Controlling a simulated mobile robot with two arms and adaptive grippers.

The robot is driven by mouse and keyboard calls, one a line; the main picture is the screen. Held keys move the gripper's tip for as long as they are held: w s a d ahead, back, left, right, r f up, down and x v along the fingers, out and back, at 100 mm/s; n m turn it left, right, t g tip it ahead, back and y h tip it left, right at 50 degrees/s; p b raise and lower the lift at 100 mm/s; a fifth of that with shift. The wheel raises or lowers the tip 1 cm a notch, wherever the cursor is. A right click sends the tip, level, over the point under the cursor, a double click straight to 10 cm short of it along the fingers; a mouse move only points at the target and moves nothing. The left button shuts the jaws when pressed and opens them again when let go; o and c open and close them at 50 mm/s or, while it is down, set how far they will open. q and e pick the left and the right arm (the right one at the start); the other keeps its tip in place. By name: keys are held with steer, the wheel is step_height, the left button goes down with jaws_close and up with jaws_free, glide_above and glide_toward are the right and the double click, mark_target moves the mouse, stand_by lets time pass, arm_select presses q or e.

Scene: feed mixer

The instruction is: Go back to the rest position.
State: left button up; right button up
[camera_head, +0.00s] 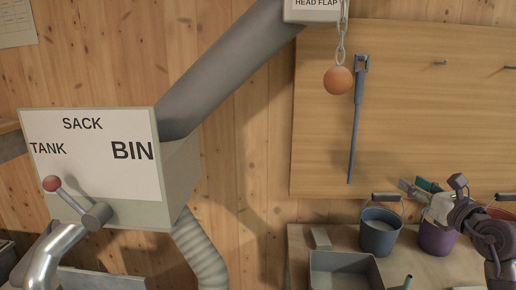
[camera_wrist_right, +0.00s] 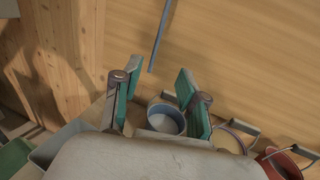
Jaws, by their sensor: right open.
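My right gripper (camera_head: 416,187) is at the right of the head view, raised in front of the board and above the buckets. In the right wrist view its two green-padded fingers (camera_wrist_right: 158,98) stand apart with nothing between them. A blue-grey bucket (camera_wrist_right: 167,119) shows beyond and between the fingers, on the bench. My left gripper is in neither view.
The blue-grey bucket (camera_head: 380,232) and a purple bucket (camera_head: 437,238) stand on the bench (camera_head: 300,240) beside a grey tray (camera_head: 345,270). An orange ball (camera_head: 338,80) hangs on a chain. A lever box (camera_head: 90,150) and duct (camera_head: 220,70) stand left.

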steer(key=s+a+r+m+t+y, duration=0.2)
steer(key=s+a+m+t, duration=0.4)
steer(key=s+a+m, duration=0.2)
steer(key=s+d+f+m+g+h, duration=0.1)
steer(key=s+f+m+g+h, duration=0.3)
steer(key=f+m, duration=0.5)
steer(key=s+d+f+m+g+h, duration=0.1)
steer(key=s+f+m+g+h, duration=0.3)
steer(key=f+m, duration=0.5)
steer(key=s+d+f+m+g+h, duration=0.25)
steer(key=s+f+m+h, duration=0.2)
steer(key=f+m, duration=0.45)
steer(key=s+a+f+m+g+y, duration=0.1)
steer(key=s+a+f+g+y, duration=0.2)
steer(key=s+a+f+g, duration=0.45)
steer(key=s+a+f+g+y, duration=0.2)
steer(key=s+a+f+y, duration=0.3)
steer(key=s, duration=0.6)
step_height(320, 180, down, 28)
steer(key=s+g+h, duration=0.1)
steer(key=s, duration=0.1)
steer(key=s+d+f+g, duration=0.1)
steer(key=s+d+f, duration=0.1)
steer(key=s+f, duration=1.1)
steer(key=shift+s+d+f, duration=0.2)
steer(key=shift+s+f, duration=0.2)
steer(key=shift+s, duration=0.8)
